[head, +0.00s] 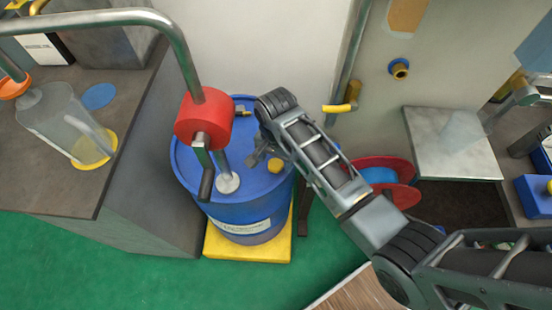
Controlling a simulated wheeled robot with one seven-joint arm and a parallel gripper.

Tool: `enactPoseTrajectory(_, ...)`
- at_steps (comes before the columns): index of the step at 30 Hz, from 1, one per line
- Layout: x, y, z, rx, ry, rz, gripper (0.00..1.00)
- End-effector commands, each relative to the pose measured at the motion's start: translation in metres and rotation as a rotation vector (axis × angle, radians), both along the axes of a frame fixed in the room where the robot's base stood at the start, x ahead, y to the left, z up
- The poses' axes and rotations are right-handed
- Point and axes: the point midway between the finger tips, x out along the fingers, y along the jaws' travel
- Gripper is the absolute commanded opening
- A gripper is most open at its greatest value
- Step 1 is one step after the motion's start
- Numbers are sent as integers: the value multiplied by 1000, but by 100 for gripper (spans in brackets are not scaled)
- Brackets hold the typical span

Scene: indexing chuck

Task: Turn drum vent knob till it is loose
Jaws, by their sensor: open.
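The blue drum (240,212) stands upright with a label on its front. A round yellow knob (275,165), likely the vent knob, sits on the right part of its lid. My gripper (254,160) is over the lid just left of this knob, with its fingers apart and pointing down. It appears empty, and part of it is hidden behind my own arm. I cannot tell whether a finger touches the knob. A small brass fitting (242,111) is at the back of the lid.
A red pump body (203,120) with a crank and bent pipe stands over the drum's left side. The drum rests on a yellow base (225,250). A grey bench (150,120) with a clear jug (62,122) is left. A red reel (385,178) is right.

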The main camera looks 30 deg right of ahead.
Motion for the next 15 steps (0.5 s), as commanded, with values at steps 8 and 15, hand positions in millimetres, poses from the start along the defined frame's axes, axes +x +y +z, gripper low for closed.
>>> enactPoseTrajectory(8, 0, 0, -10, 1, -1, 0, 72)
enactPoseTrajectory(15, 0, 0, -10, 0, -1, 0, 62)
